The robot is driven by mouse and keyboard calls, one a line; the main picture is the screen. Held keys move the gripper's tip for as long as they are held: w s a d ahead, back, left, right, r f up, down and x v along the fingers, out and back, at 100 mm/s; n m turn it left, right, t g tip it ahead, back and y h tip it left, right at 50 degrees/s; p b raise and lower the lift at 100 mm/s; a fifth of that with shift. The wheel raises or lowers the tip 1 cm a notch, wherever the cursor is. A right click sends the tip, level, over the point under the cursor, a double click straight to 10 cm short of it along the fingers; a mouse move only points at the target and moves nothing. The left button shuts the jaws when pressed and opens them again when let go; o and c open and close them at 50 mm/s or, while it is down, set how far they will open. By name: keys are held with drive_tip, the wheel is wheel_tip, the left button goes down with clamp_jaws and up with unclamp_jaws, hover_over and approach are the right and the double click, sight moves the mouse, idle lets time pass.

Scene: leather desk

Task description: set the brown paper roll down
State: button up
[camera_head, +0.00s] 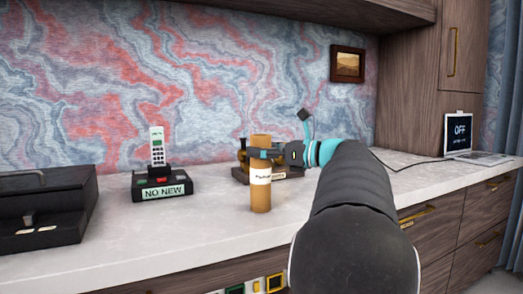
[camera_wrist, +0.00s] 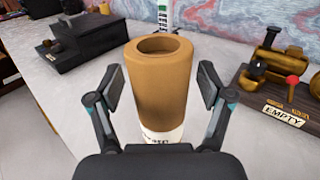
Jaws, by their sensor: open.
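The brown paper roll (camera_head: 260,195) stands upright on the pale countertop (camera_head: 215,220), with a white label around its middle. In the wrist view the roll (camera_wrist: 158,95) shows its hollow top end between my two fingers. My gripper (camera_wrist: 165,90) is open around the roll, with a visible gap on the right side and a narrower one on the left. In the head view my gripper (camera_head: 268,154) reaches the roll's upper part from the right. The roll's lower end is hidden in the wrist view.
A cordless phone (camera_head: 157,146) on a base marked "NO NEW" stands left of the roll. A black machine (camera_head: 45,210) sits at the far left. A stand marked "EMPTY" (camera_wrist: 284,113) with brass parts is close on the right. A laptop (camera_head: 459,133) stands far right.

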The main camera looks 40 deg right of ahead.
drive_tip(key=p+v, duration=0.1)
drive_tip(key=v, duration=1.1)
drive_tip(key=shift+r, duration=0.2)
